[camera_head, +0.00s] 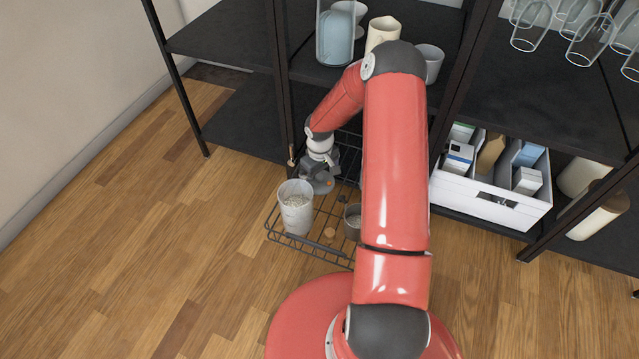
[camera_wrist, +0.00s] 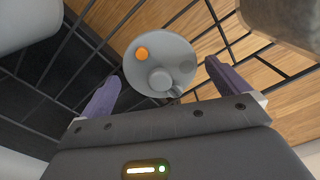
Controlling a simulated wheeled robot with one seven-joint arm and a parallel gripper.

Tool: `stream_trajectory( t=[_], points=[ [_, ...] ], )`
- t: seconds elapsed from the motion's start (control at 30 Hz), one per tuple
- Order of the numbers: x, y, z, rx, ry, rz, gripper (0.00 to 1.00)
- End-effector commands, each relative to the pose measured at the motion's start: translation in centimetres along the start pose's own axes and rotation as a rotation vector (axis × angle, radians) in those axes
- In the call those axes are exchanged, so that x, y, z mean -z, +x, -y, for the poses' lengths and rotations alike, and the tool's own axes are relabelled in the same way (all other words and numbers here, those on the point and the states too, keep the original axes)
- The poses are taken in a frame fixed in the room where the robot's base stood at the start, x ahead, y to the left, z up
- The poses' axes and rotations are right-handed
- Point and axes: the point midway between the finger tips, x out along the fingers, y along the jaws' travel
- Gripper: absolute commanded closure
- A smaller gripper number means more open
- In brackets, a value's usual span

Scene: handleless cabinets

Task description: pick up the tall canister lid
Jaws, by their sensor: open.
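A round grey lid (camera_wrist: 150,52) with a raised knob and an orange spot lies between and beyond my fingertips in the wrist view. In the head view a grey lid with an orange spot (camera_head: 322,186) shows just below my gripper (camera_head: 317,164), behind the tall canister. My gripper (camera_wrist: 162,72) is open, one finger to each side of the lid, and holds nothing. Whether the fingers touch the lid cannot be told. The tall pale canister (camera_head: 296,212) stands upright and uncovered on the wire rack, with light grainy contents.
The pulled-out wire rack (camera_head: 285,239) also holds a short dark pot (camera_head: 352,222), partly hidden by my arm. Black shelves and posts (camera_head: 245,118) stand close behind. A white divided box (camera_head: 490,198) is at right. Floor at left is clear.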

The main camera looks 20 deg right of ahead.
Motion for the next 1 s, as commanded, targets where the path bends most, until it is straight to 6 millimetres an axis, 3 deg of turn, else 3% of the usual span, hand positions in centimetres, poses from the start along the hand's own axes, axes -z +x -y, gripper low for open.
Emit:
stream_trajectory(
  t=[0.1, 0.33, 0.63, 1.0],
  points=[
    [0.0, 1.45, -0.01, 0.0, -0.001, 0.001, 0.0],
    [0.02, 1.47, -0.03, -0.001, 0.0, 0.0, 0.01],
    [0.03, 1.44, -0.02, -0.001, 0.0, 0.0, 0.38],
    [0.06, 0.7, -0.04, -0.002, -0.001, -0.001, 0.39]
  ],
)
